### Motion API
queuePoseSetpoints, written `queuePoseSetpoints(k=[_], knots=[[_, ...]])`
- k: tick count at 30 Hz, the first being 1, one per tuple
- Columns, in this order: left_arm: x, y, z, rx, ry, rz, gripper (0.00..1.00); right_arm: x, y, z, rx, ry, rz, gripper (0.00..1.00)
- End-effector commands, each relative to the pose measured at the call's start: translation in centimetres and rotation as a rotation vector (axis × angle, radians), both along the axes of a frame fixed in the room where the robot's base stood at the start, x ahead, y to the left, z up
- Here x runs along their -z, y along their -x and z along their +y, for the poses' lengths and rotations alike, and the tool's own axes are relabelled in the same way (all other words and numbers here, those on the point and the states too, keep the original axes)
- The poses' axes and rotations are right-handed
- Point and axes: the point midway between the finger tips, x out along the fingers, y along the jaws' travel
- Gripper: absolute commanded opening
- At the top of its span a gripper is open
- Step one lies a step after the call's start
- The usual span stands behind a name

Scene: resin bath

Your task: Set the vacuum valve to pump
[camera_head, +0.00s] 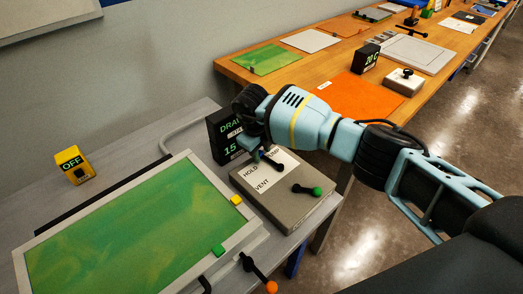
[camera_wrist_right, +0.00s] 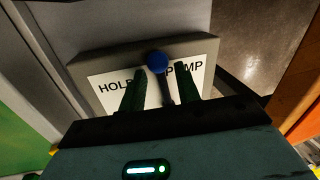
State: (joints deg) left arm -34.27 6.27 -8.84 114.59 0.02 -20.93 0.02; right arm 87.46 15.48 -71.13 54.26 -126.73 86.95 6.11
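The vacuum valve is a grey box (camera_head: 285,203) with a white plate marked HOLD, PUMP and VENT. In the right wrist view its plate (camera_wrist_right: 110,90) shows HOLD at left and PUMP at right. A dark lever with a blue knob (camera_wrist_right: 157,62) stands between these two words. My right gripper (camera_wrist_right: 159,72) is over the plate, its fingers apart on either side of the lever; I see gaps, but contact is unclear. In the head view my right gripper (camera_head: 262,154) covers part of the plate. My left gripper is not in view.
A second lever with a green knob (camera_head: 317,191) sits on the box's right side. A black DRAW display (camera_head: 222,138) stands behind. A green framed bath (camera_head: 130,235) lies left, an orange-knobbed lever (camera_head: 258,273) in front. A yellow OFF box (camera_head: 74,165) is far left.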

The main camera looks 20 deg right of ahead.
Motion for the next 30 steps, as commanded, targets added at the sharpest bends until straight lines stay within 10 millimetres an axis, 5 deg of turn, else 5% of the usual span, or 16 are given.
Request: queuePoseSetpoints(k=[8, 21, 30], knots=[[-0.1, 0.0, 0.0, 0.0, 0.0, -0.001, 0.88, -0.8, 0.1, 0.1, -0.001, 0.001, 0.0, 0.33], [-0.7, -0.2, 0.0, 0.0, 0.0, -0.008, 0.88, -6.8, 0.7, 1.2, -0.001, 0.0, -0.001, 0.33], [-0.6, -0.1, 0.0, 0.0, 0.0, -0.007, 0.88, -7.6, 0.8, 1.3, 0.0, 0.0, 0.001, 0.33]])
